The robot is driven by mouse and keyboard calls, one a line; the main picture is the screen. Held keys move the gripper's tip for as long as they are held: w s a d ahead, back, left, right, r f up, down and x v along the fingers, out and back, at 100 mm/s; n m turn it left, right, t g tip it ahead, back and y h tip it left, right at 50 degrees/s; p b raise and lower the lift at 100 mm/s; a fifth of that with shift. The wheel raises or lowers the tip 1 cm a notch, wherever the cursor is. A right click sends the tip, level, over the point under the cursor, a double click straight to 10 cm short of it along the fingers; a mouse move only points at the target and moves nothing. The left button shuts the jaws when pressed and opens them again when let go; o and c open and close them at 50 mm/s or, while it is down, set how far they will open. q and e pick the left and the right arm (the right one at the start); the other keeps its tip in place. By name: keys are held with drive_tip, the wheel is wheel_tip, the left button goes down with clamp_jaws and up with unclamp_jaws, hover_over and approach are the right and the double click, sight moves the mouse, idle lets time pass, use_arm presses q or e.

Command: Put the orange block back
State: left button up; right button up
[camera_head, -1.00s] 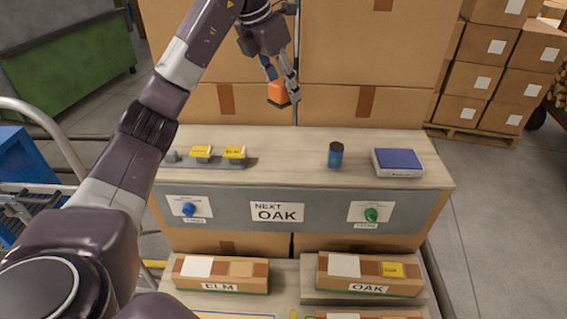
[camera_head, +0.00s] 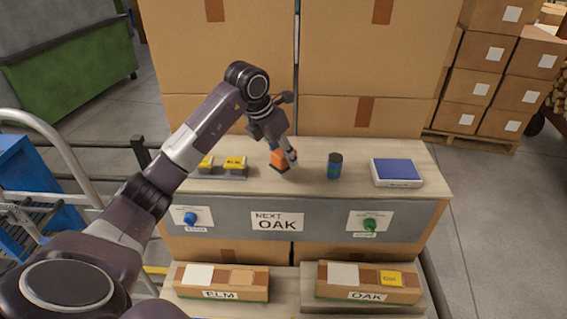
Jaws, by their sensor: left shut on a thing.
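The orange block (camera_head: 280,160) is held in my left gripper (camera_head: 285,158), which is shut on it. The block is just above or at the wooden shelf top (camera_head: 310,180); I cannot tell whether it touches. It is right of a yellow stamp-like block (camera_head: 235,163) on a grey rack (camera_head: 232,176) and left of a dark can (camera_head: 335,166) with a blue-green label. My left arm partly hides the rack's left end. My right gripper is not in view.
A blue-topped pad (camera_head: 397,171) lies right of the can. The front panel has a blue knob (camera_head: 190,218), a green knob (camera_head: 369,225) and a sign "NEXT OAK" (camera_head: 277,221). ELM (camera_head: 221,282) and OAK (camera_head: 367,283) boxes sit below. Large cartons (camera_head: 375,60) stand behind.

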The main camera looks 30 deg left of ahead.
sight(284, 164)
use_arm(q)
wheel_tip(284, 164, down, 3)
drive_tip(key=shift+f+p, duration=0.15)
drive_tip(key=shift+p, duration=0.2)
drive_tip(key=shift+f, duration=0.15)
drive_tip(key=o, duration=0.6)
drive_tip(key=shift+f, duration=0.15)
drive_tip(key=o, duration=0.4)
drive_tip(key=shift+o, duration=0.2)
drive_tip(key=shift+r, duration=0.25)
drive_tip(key=b+v, duration=0.2)
drive_tip(key=v, duration=0.8)
drive_tip(key=shift+s+r, duration=0.15)
drive_tip(key=shift+r, duration=0.1)
drive_tip(key=shift+s+r, duration=0.3)
drive_tip(key=shift+r, duration=0.3)
